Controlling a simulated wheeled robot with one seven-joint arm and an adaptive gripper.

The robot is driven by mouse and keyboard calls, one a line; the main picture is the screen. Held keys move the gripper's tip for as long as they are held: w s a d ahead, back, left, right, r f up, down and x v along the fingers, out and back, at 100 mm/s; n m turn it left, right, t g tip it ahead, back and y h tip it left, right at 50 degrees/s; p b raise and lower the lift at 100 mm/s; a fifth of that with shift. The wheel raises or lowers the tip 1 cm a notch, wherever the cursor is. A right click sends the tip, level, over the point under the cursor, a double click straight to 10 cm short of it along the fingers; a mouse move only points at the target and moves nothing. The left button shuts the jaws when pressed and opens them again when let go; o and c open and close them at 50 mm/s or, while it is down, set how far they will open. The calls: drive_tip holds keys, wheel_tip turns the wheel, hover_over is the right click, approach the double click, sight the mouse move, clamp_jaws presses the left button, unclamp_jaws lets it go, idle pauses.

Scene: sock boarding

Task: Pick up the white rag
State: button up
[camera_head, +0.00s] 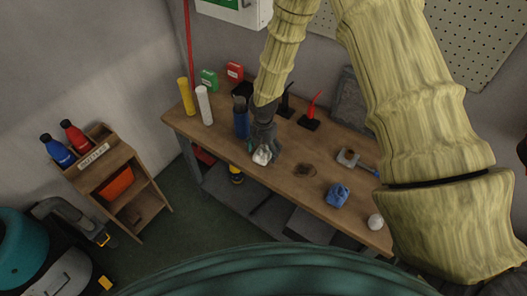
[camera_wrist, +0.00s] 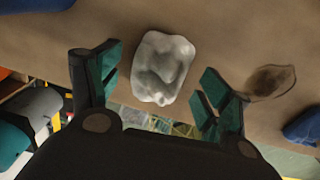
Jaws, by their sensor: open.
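The white rag (camera_head: 262,156) is a crumpled, pale bundle on the wooden bench (camera_head: 290,188), near its front edge. In the wrist view the rag (camera_wrist: 163,67) lies between and slightly beyond the fingers. My gripper (camera_wrist: 160,92) is open, one dark finger with a green pad on each side of the rag, and neither is seen touching it. In the head view my gripper (camera_head: 265,143) is just above and behind the rag, partly covering it.
A blue crumpled rag (camera_head: 338,195) and a white ball-like item (camera_head: 375,221) lie to the right. A dark stain (camera_head: 305,170) marks the bench. White (camera_head: 205,105) and yellow (camera_head: 186,97) cylinders stand at left.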

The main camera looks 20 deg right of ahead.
drive_tip(key=shift+f, duration=0.7)
drive_tip(key=shift+s, duration=0.1)
drive_tip(key=shift+c, duration=0.3)
drive_tip(key=c, duration=1)
drive_tip(key=shift+c, duration=0.2)
drive_tip(key=shift+r, duration=0.15)
drive_tip(key=shift+r+b, duration=0.55)
drive_tip(key=shift+r, duration=0.3)
drive_tip(key=shift+s+r+b, duration=0.3)
drive_tip(key=shift+r+b, duration=0.3)
drive_tip(key=shift+r, duration=0.1)
drive_tip(key=s+a+r+b, duration=0.1)
drive_tip(key=s+a+b, duration=0.1)
drive_tip(key=s, duration=0.5)
drive_tip(key=s+a+b, duration=0.2)
drive_tip(key=s, duration=0.5)
drive_tip(key=shift+s+r+b, duration=0.4)
drive_tip(key=shift+a, duration=0.1)
